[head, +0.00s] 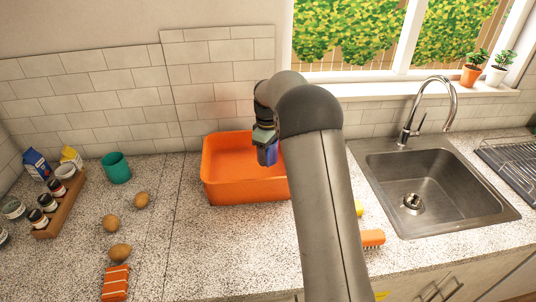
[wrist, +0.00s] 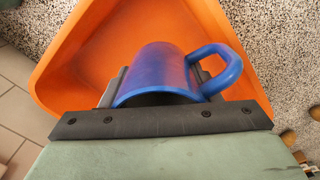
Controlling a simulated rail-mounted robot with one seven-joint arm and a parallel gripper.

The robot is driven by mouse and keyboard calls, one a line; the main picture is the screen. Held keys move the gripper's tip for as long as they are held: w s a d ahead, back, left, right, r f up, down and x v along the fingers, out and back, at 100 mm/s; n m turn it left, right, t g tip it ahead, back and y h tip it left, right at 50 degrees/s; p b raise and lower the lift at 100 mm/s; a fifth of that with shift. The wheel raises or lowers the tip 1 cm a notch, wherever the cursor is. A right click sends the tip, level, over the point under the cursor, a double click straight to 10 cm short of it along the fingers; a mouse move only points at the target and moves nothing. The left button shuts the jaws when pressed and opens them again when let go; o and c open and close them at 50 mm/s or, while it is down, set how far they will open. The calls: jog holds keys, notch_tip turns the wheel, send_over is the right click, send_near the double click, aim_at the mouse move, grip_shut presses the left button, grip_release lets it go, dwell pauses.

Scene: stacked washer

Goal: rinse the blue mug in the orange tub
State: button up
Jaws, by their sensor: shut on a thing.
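The blue mug (wrist: 158,75) is held in my gripper (wrist: 160,90) in the wrist view, with its handle to the right and its mouth toward the gripper. In the head view the mug (head: 267,155) is a small blue patch below my gripper (head: 265,146), mostly hidden by my arm. The orange tub (head: 248,192) stands on the counter left of the sink. The mug is over the right part of the tub in the head view. The tub (wrist: 75,65) also spreads behind the mug in the wrist view. I cannot tell whether the mug touches the tub's floor.
An orange brush (head: 372,238) lies near my arm.

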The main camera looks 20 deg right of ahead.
jog(key=shift+r+p, duration=0.35)
jog(key=shift+r, duration=1.65)
dwell(0.7)
jog(key=shift+r, duration=2)
